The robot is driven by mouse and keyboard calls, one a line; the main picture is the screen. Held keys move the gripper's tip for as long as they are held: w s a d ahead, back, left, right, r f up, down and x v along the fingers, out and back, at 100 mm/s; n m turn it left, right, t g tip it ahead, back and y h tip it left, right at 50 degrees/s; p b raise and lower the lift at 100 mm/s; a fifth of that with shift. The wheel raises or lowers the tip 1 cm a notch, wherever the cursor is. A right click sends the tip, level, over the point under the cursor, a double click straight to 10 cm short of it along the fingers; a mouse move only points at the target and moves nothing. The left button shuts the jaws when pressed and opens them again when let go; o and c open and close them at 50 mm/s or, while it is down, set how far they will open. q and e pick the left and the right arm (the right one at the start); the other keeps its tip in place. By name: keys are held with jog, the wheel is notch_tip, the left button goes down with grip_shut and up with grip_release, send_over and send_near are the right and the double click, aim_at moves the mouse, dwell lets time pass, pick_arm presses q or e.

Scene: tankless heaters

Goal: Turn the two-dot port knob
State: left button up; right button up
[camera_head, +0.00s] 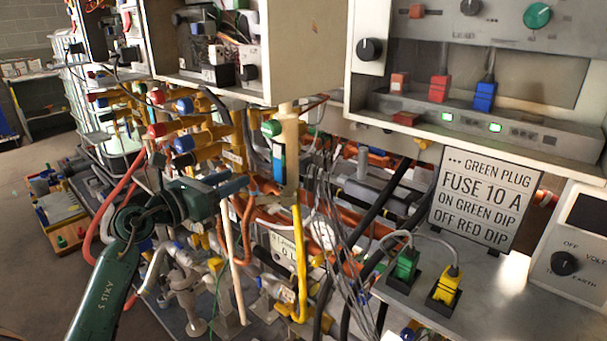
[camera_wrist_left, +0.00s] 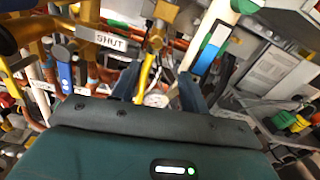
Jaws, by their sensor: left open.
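I cannot pick out two-dot markings, so I cannot tell which knob is the two-dot one. Red knobs (camera_head: 157,130) and blue knobs (camera_head: 183,144) sit on the yellow pipe fittings left of centre in the head view. My left gripper (camera_head: 229,182) is in front of the pipes, to the right of and below these knobs. In the left wrist view my left gripper (camera_wrist_left: 158,88) has its two dark blue fingers apart, with nothing held. A yellow pipe and a round gauge (camera_wrist_left: 156,99) show beyond the gap. My right gripper is not in view.
A sign (camera_head: 482,198) with three dots reads "GREEN PLUG, FUSE 10 A". A green plug (camera_head: 405,265) and a yellow plug (camera_head: 446,287) stand on the grey shelf. A "SHUT" label (camera_wrist_left: 111,41) is at the wrist view's upper left. Pipes and hanging cables crowd the gripper; open floor lies left.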

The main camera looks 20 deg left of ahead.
pick_arm(q)
jog(key=p+x, duration=0.2)
jog(key=x, duration=1)
jog(key=shift+w+a, duration=0.2)
jog(key=shift+w, duration=0.25)
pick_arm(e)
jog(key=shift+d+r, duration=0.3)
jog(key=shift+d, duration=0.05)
pick_arm(q)
jog(key=shift+f, duration=0.1)
